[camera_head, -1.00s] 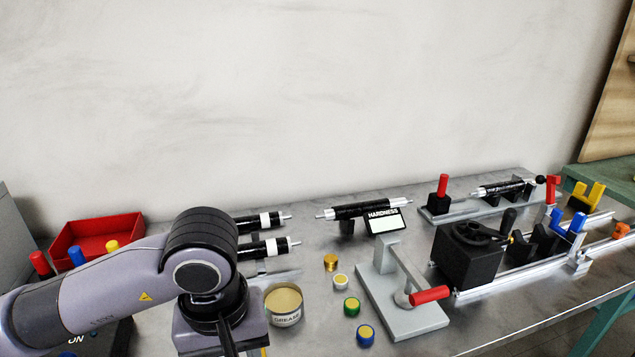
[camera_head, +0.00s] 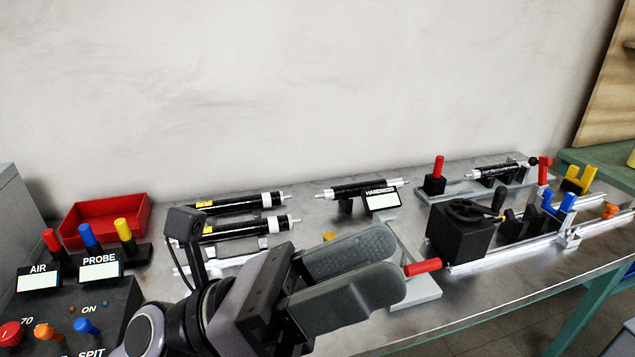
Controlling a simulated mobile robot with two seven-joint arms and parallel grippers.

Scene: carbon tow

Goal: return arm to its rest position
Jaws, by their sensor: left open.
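My left arm comes in from the bottom left in the head view. My left gripper (camera_head: 372,268) is in the lower middle with its two grey fingers side by side, pointing right. It is open and I see nothing held between the fingers. The fingers hang in front of the grey plate (camera_head: 424,290) with the red-handled lever (camera_head: 423,266), hiding part of it. Whether they touch it I cannot tell. My right gripper is not in view.
Black rollers (camera_head: 237,230) lie on the bench left of centre; another is behind the HARDNESS sign (camera_head: 382,199). A red tray (camera_head: 105,221) and control panel (camera_head: 100,307) stand left. A black crank box (camera_head: 462,232) and rails stand right. A wall closes the back.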

